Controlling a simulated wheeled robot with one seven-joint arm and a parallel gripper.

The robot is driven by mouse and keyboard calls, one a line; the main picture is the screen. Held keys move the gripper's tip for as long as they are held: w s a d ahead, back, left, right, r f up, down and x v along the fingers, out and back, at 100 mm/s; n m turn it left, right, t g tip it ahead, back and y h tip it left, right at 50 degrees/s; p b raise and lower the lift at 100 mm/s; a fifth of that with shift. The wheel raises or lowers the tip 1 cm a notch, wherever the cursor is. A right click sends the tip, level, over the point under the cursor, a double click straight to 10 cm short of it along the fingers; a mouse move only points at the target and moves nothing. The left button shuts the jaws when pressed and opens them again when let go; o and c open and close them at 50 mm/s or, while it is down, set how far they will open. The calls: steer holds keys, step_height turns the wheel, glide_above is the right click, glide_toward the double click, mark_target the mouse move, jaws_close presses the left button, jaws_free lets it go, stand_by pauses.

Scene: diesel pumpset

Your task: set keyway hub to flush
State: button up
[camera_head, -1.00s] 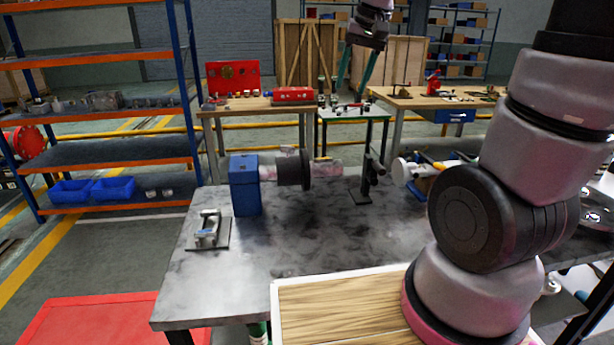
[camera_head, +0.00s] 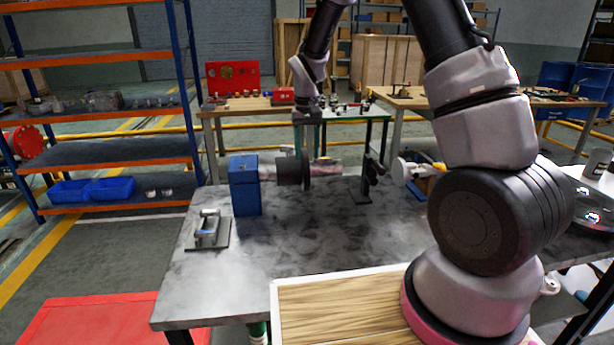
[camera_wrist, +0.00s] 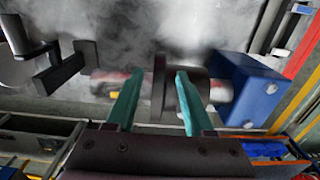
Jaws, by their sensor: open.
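The keyway hub, a dark round flanged part, sits on a horizontal reddish, worn-looking shaft (camera_head: 328,165). In the head view the hub (camera_head: 289,173) is close to the blue block (camera_head: 244,185); in the wrist view the hub's thin flange (camera_wrist: 159,92) shows between my fingers. My gripper (camera_head: 304,150) is above the shaft at the hub, pointing down. In the wrist view my gripper (camera_wrist: 160,72) is open, its teal fingers on either side of the flange, with visible gaps. The right finger partly covers the hub's thicker body; contact with it cannot be told.
A dark upright stand (camera_head: 367,180) is at the shaft's right end. A small fixture (camera_head: 208,230) lies at the grey table's (camera_head: 310,235) left. A white round-ended item (camera_head: 402,171) is right of the stand. The table's front middle is clear.

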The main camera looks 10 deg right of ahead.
mark_target(307, 170)
step_height(307, 170, down, 8)
steer(key=shift+f, duration=0.15)
stand_by(0.3)
jaws_close()
stand_by(1.3)
